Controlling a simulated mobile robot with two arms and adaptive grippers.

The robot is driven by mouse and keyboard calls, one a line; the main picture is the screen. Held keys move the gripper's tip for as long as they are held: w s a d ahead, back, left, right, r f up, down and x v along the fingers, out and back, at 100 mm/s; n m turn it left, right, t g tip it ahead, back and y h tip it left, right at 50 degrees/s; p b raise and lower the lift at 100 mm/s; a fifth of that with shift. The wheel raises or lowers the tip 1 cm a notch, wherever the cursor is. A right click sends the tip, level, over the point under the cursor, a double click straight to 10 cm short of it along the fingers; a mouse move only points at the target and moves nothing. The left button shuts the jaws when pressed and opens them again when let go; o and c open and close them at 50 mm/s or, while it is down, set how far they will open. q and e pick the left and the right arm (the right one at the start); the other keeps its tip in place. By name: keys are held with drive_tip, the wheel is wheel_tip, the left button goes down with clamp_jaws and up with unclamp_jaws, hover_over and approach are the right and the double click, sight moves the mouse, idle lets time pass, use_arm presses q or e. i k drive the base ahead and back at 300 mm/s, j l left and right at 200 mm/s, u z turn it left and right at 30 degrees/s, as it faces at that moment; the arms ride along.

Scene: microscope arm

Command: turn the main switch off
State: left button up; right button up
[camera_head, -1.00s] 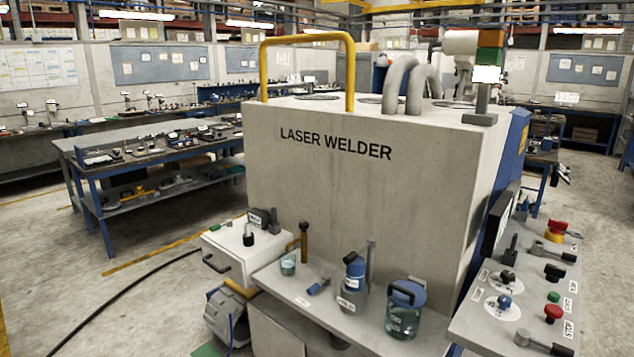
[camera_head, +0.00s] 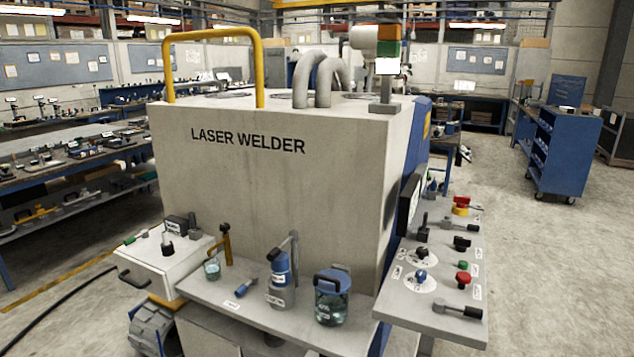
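The grey control panel (camera_head: 398,303) juts out at the right front of the large grey laser welder (camera_head: 270,190). At its far end sits a red knob on a yellow base (camera_head: 461,205), which looks like a main switch; its label is too small to read. Also on the panel are a black knob (camera_head: 461,243), a green button (camera_head: 463,265), a red button (camera_head: 463,280), a blue knob (camera_head: 421,275) and a lever (camera_head: 457,311) at the near edge. Neither of my grippers is in view.
A blue cart (camera_head: 563,150) stands at the back right. The floor right of the panel is clear.

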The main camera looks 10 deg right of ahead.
sight(462, 201)
drive_tip(key=z, duration=1.35)
drive_tip(key=u, duration=0.3)
drive_tip(key=i+l+u, duration=0.2)
drive_tip(key=u, duration=0.2)
drive_tip(key=i+l+u, duration=0.15)
drive_tip(key=u, duration=0.2)
drive_tip(key=i+l+u, duration=0.1)
drive_tip(key=l+u, duration=0.3)
